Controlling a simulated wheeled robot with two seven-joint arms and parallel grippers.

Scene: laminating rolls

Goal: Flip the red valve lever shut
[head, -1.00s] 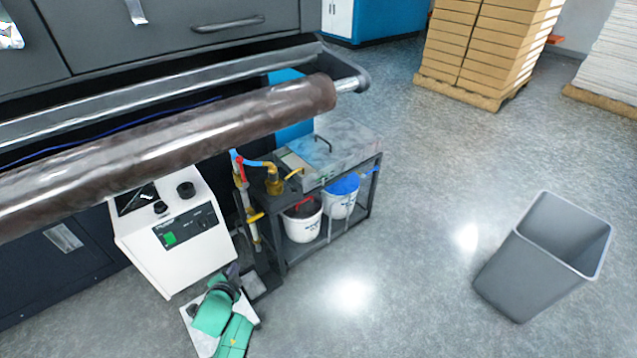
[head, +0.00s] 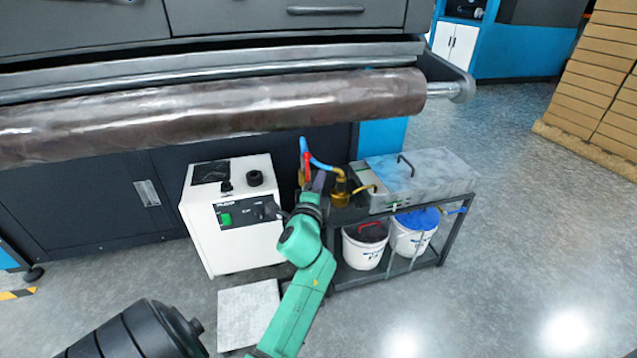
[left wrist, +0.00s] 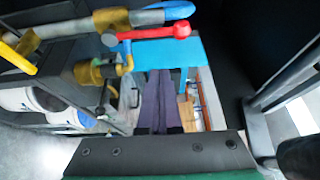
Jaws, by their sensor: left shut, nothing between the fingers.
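The red valve lever (head: 306,157) shows as a small strip on the piping between the white control unit and the metal cart. In the left wrist view the red lever (left wrist: 150,33) lies crosswise with a round knob at its right end, beside a pipe with a blue end (left wrist: 165,11) and brass fittings (left wrist: 110,20). My left gripper (head: 319,180) is just below and right of the lever in the head view. Its dark fingers (left wrist: 160,74) are shut and empty, pointing toward the lever, apparently short of it. My right gripper is not in view.
A large brown roll (head: 220,117) hangs above the valve. The white control unit (head: 232,220) stands left of my arm. The cart (head: 440,240) holds white buckets (head: 365,247) at right. A brass fitting with a blue hose (head: 341,188) is close beside my gripper. Floor at right is clear.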

